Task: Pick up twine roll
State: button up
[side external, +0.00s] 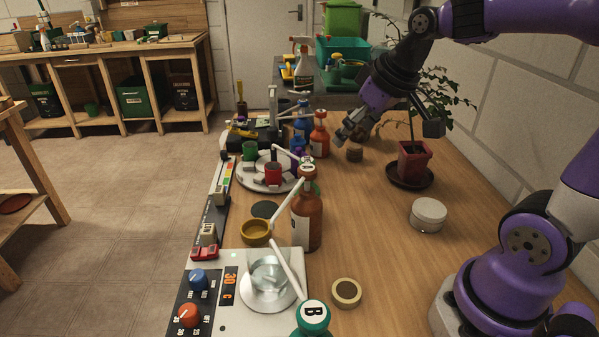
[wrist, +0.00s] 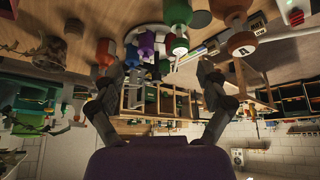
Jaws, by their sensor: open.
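A small brown cylinder (side external: 355,154), which looks like the twine roll, stands on the wooden bench in the side view. My gripper (side external: 388,130) is above the bench near it, with its fingers spread wide and nothing between them. The left finger is close above the brown cylinder, and the right finger is near the potted plant. In the wrist view my gripper (wrist: 158,72) also shows open and empty. I cannot tell for sure which brown shape in that upside-down view is the roll.
A red plant pot (side external: 414,160) on a dark saucer stands right of the cylinder. An orange bottle (side external: 319,138) and a blue bottle (side external: 302,122) stand to its left. A round tin (side external: 428,214) and a pale ring with a dark centre (side external: 346,292) sit nearer the camera. Bench between is clear.

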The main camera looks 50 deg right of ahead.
jog(key=w+d+f, duration=0.2)
jog(key=w+d, duration=0.3)
jog(key=d, duration=0.4)
jog(key=m, duration=0.2)
send_near(357, 147)
jog(key=f, duration=0.1)
jog(key=w+f, duration=0.1)
jog(key=f, duration=0.1)
jog(key=shift+w+a+f+h, duration=0.1)
jog(key=shift+w+f+h, duration=0.15)
jog(key=shift+w+h, duration=0.05)
jog(key=x, duration=0.6)
jog(key=shift+w, duration=0.15)
jog(key=c, duration=1.2)
